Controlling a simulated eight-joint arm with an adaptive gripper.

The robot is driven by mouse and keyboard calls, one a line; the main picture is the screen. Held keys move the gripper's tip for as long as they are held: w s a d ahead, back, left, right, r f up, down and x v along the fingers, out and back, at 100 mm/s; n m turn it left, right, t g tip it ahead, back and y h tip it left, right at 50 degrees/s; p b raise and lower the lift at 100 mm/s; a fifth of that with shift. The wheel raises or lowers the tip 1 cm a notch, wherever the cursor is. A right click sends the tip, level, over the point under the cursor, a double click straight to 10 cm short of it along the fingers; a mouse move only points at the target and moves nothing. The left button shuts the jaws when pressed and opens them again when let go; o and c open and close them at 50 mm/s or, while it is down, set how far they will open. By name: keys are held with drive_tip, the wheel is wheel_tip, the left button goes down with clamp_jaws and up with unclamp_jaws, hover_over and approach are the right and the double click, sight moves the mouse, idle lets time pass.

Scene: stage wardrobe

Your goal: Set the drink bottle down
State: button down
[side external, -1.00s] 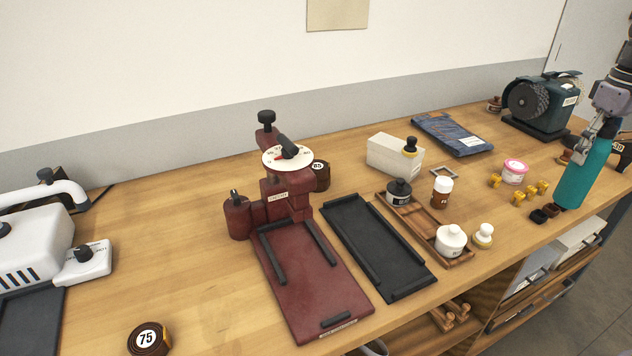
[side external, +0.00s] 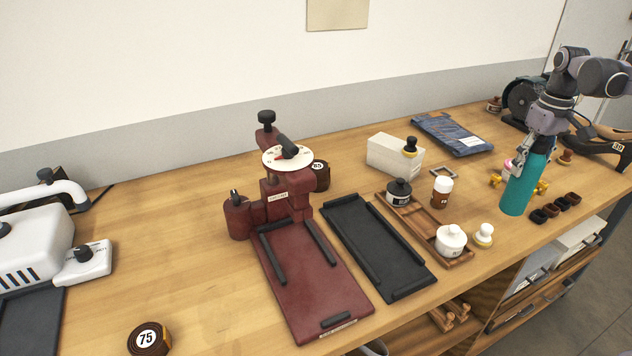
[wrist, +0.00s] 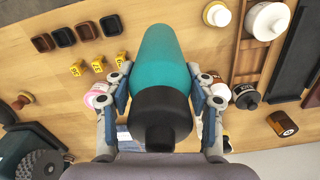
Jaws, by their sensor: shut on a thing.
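The drink bottle (side external: 523,186) is teal and upright in the side view, near the right part of the workbench. My gripper (side external: 533,143) is shut on its upper part. In the wrist view the bottle (wrist: 165,60) shows its teal body and black cap (wrist: 160,118), with the fingers of my gripper (wrist: 160,90) on both sides. The bottle's base is close to the bench top (side external: 480,290) in the side view; I cannot tell whether it touches.
Small dark cups (side external: 555,208) stand right of the bottle, with yellow markers (side external: 543,187) behind it. A white-knobbed stamp (side external: 483,235) and a wooden tray (side external: 460,262) with a white jar (side external: 451,240) stand to its left. Bare wood lies between stamp and bottle.

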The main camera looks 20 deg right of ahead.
sight(524, 177)
drive_tip(key=shift+f, duration=2.05)
drive_tip(key=shift+c, duration=2.4)
unclamp_jaws()
drive_tip(key=shift+f, duration=0.1)
